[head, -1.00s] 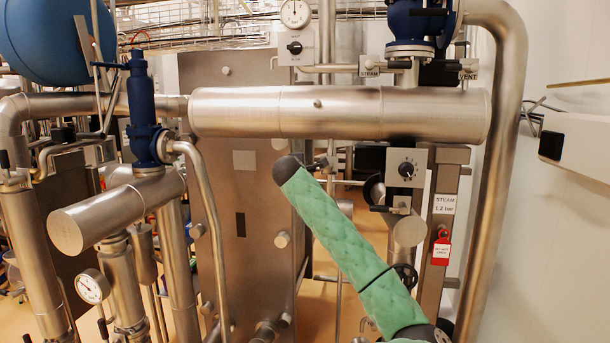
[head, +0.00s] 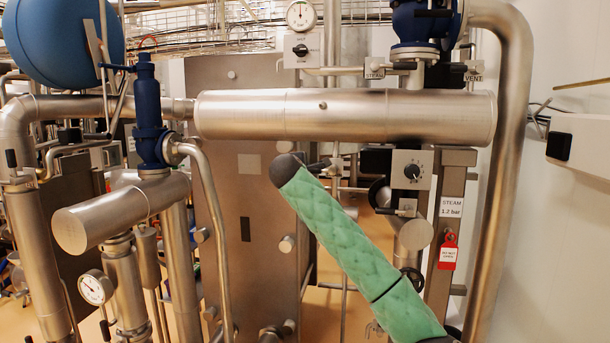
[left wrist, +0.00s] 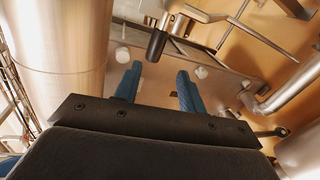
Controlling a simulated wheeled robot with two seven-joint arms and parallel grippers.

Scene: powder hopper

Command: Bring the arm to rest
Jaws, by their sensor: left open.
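My left gripper (left wrist: 157,76) shows in the left wrist view, its two blue fingers apart with nothing between them. Beyond the fingertips is a black cylindrical handle (left wrist: 157,44), seemingly apart from them, though the depth is hard to judge. In the head view a green padded link (head: 345,240) with a dark rounded end slants up from the lower right across the middle. It looks like part of an arm, but I cannot tell which. No gripper fingers show in the head view, and my right gripper is in neither view.
A wide horizontal steel pipe (head: 345,114) crosses behind the green link. A blue valve (head: 149,115) and a capped pipe (head: 115,210) stand left. A control box (head: 411,170) and red tag (head: 448,251) are right. A large steel cylinder (left wrist: 58,35) is close beside the left gripper.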

